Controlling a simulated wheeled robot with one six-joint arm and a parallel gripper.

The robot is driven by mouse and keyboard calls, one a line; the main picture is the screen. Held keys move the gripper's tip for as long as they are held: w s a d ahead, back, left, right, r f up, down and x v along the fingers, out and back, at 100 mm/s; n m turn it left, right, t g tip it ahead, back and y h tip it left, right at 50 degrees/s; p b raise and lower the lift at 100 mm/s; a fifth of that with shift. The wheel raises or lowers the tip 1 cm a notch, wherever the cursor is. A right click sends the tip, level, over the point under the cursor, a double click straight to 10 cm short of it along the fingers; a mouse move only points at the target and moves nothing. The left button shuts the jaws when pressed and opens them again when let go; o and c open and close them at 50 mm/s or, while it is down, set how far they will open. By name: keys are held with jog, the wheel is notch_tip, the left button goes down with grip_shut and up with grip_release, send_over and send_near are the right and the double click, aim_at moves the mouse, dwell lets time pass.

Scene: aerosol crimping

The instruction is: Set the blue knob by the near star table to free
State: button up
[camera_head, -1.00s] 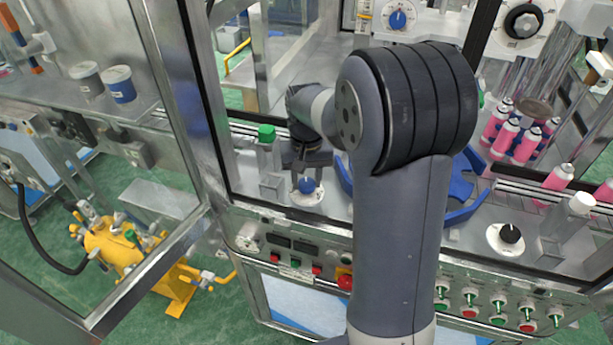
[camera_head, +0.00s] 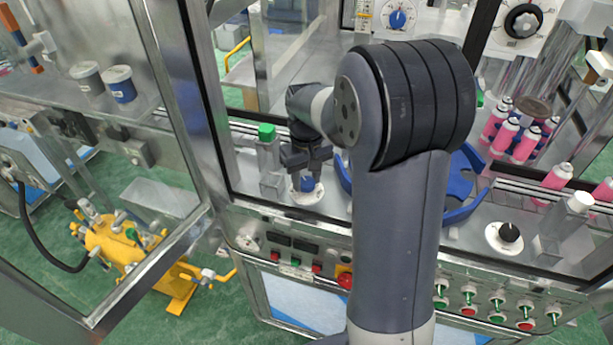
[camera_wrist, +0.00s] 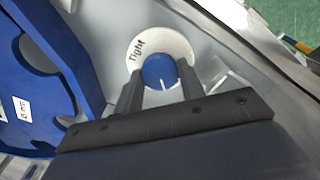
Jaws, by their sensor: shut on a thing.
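The blue knob (camera_head: 307,184) sits on a round white dial (camera_head: 305,197) on the machine deck, left of the blue star table (camera_head: 465,190). In the wrist view, the knob (camera_wrist: 159,71) is between my two dark fingers, one on each side. A white line on the knob points down toward my palm. The dial (camera_wrist: 148,44) reads "Tight" at its upper left; the rest of its marking is hidden or unreadable. My gripper (camera_head: 306,174) reaches down from above and is shut on the knob. My arm hides much of the star table.
A green-capped post (camera_head: 267,150) stands just left of the knob. A black knob (camera_head: 509,232) on another white dial and pink cans (camera_head: 525,145) are at right. A panel with a red button (camera_head: 345,281) runs along the front edge. A glass door frame (camera_head: 185,110) is at left.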

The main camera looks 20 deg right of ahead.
aim_at(307, 181)
jog(key=o, duration=1)
notch_tip(307, 181, up, 11)
jog(key=shift+f, duration=0.1)
dwell(0.3)
